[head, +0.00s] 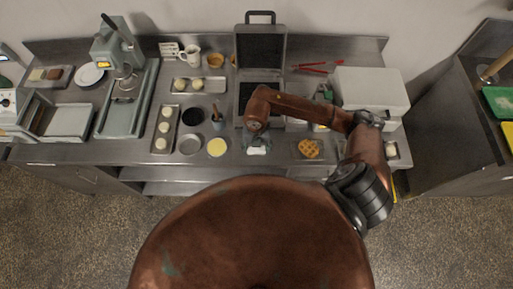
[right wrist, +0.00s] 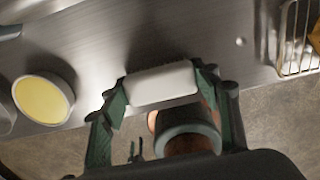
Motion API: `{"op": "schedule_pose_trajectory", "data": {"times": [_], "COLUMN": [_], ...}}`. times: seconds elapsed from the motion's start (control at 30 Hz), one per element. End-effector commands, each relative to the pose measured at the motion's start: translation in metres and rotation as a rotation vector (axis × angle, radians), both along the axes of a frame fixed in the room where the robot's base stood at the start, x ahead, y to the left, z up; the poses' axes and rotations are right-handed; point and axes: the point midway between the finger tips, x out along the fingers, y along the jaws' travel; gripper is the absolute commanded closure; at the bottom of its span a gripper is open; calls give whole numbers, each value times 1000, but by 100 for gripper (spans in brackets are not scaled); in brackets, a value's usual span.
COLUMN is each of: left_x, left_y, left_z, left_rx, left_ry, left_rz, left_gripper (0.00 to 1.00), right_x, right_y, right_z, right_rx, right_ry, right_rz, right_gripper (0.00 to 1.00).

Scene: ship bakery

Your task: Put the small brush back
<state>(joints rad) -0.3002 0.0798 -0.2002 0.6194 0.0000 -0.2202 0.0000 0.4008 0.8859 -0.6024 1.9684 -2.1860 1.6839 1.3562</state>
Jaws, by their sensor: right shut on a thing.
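My right gripper (head: 258,142) is over the front of the steel counter, below the open waffle iron. In the right wrist view its green fingers (right wrist: 165,95) are shut on a pale, block-shaped thing with a finely toothed edge, which I take to be the small brush (right wrist: 162,84). It also shows as a small white shape in the head view (head: 257,151). I cannot tell whether it touches the counter. A small blue-grey cup (head: 217,125) with a handle sticking out stands to the left of the gripper. My left gripper is not in view.
The open waffle iron (head: 261,48) stands behind my arm. A yellow-filled round dish (head: 217,147) and a round metal bowl (head: 189,144) sit to the left. A waffle (head: 309,148) lies to the right. Red tongs (head: 318,67) and a pale box (head: 372,88) are farther back.

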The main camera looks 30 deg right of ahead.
Motion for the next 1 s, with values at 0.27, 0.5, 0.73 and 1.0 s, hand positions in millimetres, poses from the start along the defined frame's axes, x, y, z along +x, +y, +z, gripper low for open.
{"op": "schedule_pose_trajectory", "data": {"times": [0.27,0.5,0.73,1.0], "left_x": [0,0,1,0], "left_y": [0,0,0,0], "left_z": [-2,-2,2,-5], "left_rx": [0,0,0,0], "left_ry": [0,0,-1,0], "left_rz": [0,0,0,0], "left_gripper": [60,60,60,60], "right_x": [0,0,0,2], "right_y": [0,0,0,0], "right_z": [-3,-3,2,47], "right_rx": [0,0,0,-1], "right_ry": [0,0,0,-7], "right_rz": [0,0,0,2], "right_gripper": [34,26,26,26]}}
